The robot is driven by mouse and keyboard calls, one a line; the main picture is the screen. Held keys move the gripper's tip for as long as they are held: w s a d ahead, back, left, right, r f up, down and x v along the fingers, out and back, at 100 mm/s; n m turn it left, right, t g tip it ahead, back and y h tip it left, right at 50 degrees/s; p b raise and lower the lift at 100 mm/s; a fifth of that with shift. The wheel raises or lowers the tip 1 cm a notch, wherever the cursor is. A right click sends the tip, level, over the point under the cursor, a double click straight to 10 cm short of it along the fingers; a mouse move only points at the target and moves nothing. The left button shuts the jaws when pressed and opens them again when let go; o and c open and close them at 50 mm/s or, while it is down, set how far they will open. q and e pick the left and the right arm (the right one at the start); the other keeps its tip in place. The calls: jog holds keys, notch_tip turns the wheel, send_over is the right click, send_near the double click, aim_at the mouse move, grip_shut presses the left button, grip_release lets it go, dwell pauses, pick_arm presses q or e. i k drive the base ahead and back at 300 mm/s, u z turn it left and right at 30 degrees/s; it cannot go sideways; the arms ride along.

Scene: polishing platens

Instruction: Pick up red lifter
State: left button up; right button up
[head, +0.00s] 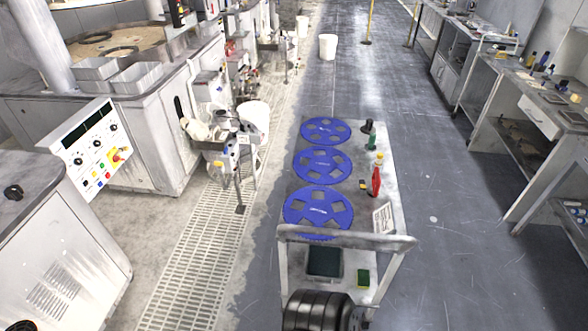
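An upright red object (376,180), narrow at the top and wider at the base, stands on the right side of the grey cart (362,146). It appears to be the red lifter, but it is too small to make out details. Neither of my grippers is in the head view, and nothing touches the red object.
Blue carrier discs (318,207) with cut-outs lie in a row left of the red object. A small green item (372,142) and a dark item stand behind it; a white paper (383,217) lies in front. The cart's handle (345,240) crosses the near end. Open floor lies right.

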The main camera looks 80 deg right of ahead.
aim_at(373, 189)
jog(key=z, duration=4.85)
jog(key=i, duration=2.3)
jog(key=u, duration=2)
